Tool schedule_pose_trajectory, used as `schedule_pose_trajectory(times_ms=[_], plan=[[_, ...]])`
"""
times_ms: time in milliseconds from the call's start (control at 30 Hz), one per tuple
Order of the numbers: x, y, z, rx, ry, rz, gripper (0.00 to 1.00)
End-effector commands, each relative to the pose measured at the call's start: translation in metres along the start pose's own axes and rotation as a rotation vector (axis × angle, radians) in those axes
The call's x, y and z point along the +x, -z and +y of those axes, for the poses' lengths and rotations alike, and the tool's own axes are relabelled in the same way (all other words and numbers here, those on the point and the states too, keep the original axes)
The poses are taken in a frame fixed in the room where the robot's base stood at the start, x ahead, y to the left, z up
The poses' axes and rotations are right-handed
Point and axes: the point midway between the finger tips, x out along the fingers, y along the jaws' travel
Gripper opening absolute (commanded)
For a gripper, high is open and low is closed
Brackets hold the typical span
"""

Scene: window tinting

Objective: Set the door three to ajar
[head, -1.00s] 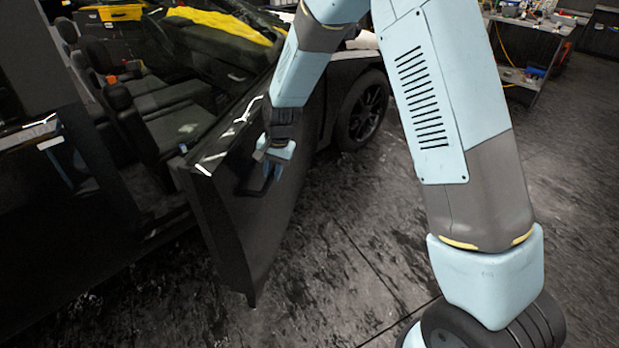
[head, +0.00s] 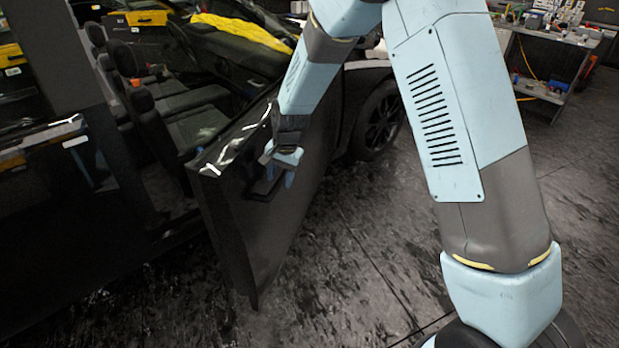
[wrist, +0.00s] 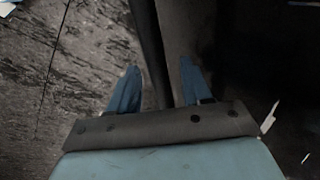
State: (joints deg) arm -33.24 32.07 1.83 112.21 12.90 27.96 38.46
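A black car door (head: 240,215) stands swung out from the dark car, with seats visible through the opening. No number shows on it, so I cannot confirm that it is door three. My gripper (head: 277,175) is at the door's outer face, near its upper part, beside a dark shape that may be the handle. In the wrist view my gripper (wrist: 157,88) has its two blue fingers apart, with a dark strip and a greyish panel of the door (wrist: 178,40) between them. Whether the fingers touch the door is unclear.
The car's front wheel (head: 379,122) is beyond the door. A cluttered workbench (head: 545,45) stands at the back right. Yellow material (head: 243,30) lies over the car's front. The dark floor (head: 375,255) right of the door is clear.

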Motion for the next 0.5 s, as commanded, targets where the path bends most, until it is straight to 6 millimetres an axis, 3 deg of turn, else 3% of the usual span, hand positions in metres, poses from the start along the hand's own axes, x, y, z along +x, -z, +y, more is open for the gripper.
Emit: schedule_pose_trajectory(times_ms=[267,500], plan=[[-0.002,-0.001,0.0,-0.001,0.0,-0.001,0.48],[-0.033,0.0,-0.001,-0.002,0.002,0.002,0.48]])
